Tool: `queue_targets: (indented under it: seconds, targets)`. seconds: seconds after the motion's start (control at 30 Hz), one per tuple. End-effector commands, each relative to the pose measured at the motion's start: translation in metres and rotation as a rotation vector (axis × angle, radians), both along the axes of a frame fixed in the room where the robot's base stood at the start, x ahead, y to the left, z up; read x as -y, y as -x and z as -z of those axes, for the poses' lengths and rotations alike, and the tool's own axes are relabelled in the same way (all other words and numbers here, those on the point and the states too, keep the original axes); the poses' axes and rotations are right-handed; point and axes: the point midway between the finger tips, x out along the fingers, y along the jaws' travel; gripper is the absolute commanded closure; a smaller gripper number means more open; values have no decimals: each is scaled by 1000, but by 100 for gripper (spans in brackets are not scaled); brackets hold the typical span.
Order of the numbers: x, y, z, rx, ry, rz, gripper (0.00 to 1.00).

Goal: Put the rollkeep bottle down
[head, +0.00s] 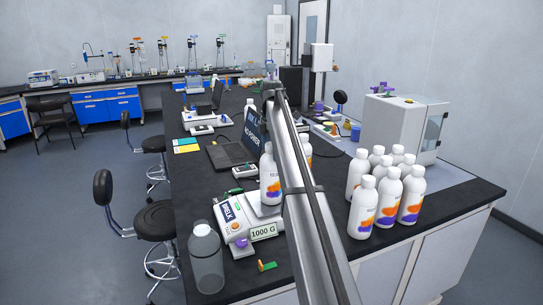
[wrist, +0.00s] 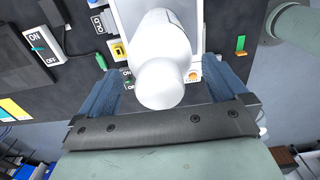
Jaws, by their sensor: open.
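A white bottle (head: 268,182) with an orange and purple label stands upright on the pan of a balance (head: 236,226), partly hidden by my arm in the head view. I cannot read a name on it. In the wrist view the bottle (wrist: 165,55) shows from above, cap toward the camera, between the two blue fingers of my gripper (wrist: 168,82). The gripper is open, with a finger on each side of the bottle. Whether either finger touches it I cannot tell. My arm hides the gripper in the head view.
Several similar white bottles (head: 388,195) stand grouped at the right. A grey translucent bottle (head: 206,262) stands at the front left edge. A "1000 G" sign (head: 263,232) is at the balance's front. A laptop (head: 230,155) lies behind. Another white bottle (head: 305,148) is partly behind my arm.

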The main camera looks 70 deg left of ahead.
Motion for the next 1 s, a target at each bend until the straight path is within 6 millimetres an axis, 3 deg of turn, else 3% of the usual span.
queue_targets:
  seconds: [0.2,0.5,1.0]
  targets:
    - [-2,0,-44,0,-2,0,0]
    - [-1,0,-84,0,-1,0,0]
    - [0,0,-93,0,1,0,0]
